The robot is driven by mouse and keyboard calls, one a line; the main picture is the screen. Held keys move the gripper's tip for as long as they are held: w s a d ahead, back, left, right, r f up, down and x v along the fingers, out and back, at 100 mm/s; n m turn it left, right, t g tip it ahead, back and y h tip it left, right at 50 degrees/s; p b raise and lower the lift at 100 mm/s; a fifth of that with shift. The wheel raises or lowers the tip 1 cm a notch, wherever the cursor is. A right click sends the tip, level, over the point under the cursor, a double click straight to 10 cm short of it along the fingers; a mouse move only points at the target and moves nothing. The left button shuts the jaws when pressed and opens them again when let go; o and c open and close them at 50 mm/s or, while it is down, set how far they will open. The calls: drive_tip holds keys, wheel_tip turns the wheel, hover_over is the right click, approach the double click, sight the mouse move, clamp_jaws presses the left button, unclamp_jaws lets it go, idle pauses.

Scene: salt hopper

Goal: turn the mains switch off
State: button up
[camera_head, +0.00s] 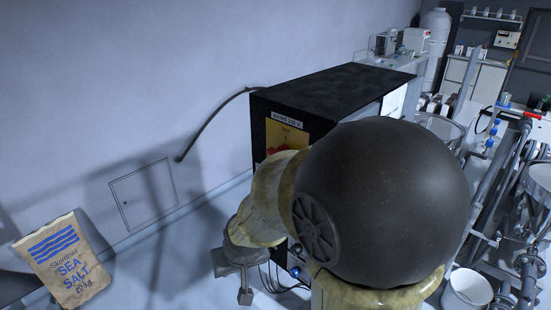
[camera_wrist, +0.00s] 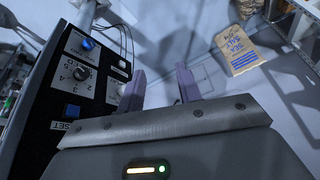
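The dark control cabinet (camera_head: 335,85) stands against the wall in the head view. Its narrow face carries a yellow plate (camera_head: 285,135) under a white label, with some red at its lower edge, apparently the mains switch. My arm covers the lower part, so the switch position cannot be read. My gripper (camera_wrist: 160,78) is open and empty in the wrist view, its two fingers apart. It also shows low beside the cabinet in the head view (camera_head: 238,272). The wrist view shows the cabinet's panel to the left of the fingers, with a rotary knob (camera_wrist: 82,72) and a blue reset button (camera_wrist: 71,111).
A sea salt sack (camera_head: 65,262) stands at the lower left, also in the wrist view (camera_wrist: 238,50). A cable (camera_head: 215,122) runs from cabinet to wall. Pipework (camera_head: 500,170) and a white bucket (camera_head: 466,290) crowd the right. Floor left of the cabinet is clear.

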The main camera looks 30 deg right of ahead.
drive_tip(key=w+a+r+m+t+h+b, duration=0.35)
drive_tip(key=w+r+m+t+b, duration=0.75)
drive_tip(key=w, duration=0.8)
wheel_tip(320, 180, up, 9)
drive_tip(key=s+d+m+h+b, duration=0.2)
drive_tip(key=d+m+h+b, duration=0.15)
drive_tip(key=m+h, duration=0.6)
drive_tip(key=s+d+f+m+g+h+b, duration=0.1)
drive_tip(key=s+f+m+g+h+b, duration=0.2)
drive_tip(key=s+m+g, duration=0.6)
drive_tip(key=shift+m+g+h+b, duration=0.3)
drive_tip(key=shift+m+h+b, duration=0.5)
drive_tip(key=shift+b, duration=0.25)
drive_tip(key=shift+d, duration=0.1)
drive_tip(key=p+x, duration=0.1)
drive_tip(key=x, duration=0.7)
drive_tip(key=p+x, duration=0.2)
drive_tip(key=x, duration=0.7)
drive_tip(key=shift+d+f, duration=0.15)
